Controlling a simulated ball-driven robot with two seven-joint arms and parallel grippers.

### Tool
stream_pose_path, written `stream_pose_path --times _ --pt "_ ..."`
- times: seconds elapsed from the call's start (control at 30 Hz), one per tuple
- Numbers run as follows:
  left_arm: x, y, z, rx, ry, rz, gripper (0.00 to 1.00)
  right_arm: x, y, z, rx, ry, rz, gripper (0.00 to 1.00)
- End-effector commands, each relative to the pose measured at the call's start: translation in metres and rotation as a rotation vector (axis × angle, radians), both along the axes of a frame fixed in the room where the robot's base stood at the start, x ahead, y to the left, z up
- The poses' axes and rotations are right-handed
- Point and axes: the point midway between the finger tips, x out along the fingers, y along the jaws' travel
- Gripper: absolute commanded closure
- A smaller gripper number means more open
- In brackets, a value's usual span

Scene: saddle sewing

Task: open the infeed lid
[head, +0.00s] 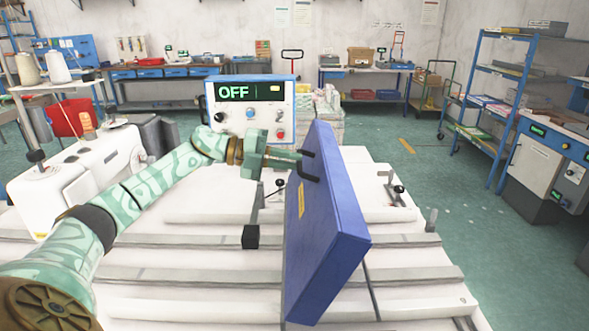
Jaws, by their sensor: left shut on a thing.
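The infeed lid (325,225) is a thick blue panel with a small yellow label, standing steeply on edge above the white machine bed. A dark handle (309,178) sits on its left face near the far end. My left gripper (301,158) reaches in from the left and is shut on that handle; the fingertips are partly hidden against it. My right gripper is out of view. The lid hides part of the bed behind it.
A control box (252,108) reading OFF stands behind the bed. A white sewing machine (78,172) is at the left. Black-knobbed levers (398,190) rise from the bed. A blue shelf rack (495,90) stands at the right, with open green floor before it.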

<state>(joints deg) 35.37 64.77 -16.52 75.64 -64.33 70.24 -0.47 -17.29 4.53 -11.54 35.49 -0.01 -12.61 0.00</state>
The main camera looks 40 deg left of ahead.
Motion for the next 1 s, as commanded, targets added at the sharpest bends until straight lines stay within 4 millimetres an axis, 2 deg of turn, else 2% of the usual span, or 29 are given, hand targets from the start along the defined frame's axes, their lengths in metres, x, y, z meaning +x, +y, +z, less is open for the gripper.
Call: stream_pose_path --times 0.2,0.77,0.8,0.83,1.0 --pt "-0.0077 0.0107 -0.0012 0.005 0.003 0.003 1.0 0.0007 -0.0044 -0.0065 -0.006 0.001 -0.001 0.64" --pt "-0.0109 0.0126 -0.0059 0.008 0.014 0.0 1.0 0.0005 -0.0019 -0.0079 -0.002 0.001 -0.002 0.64" --pt "-0.0109 0.0125 -0.0061 0.008 0.014 -0.001 0.77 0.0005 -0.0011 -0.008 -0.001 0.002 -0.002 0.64" --pt "-0.0109 0.0125 -0.0058 0.008 0.014 -0.001 0.68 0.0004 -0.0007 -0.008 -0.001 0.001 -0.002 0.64" --pt "-0.0108 0.0123 -0.0039 0.006 0.01 -0.001 0.66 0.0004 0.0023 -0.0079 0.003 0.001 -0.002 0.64"
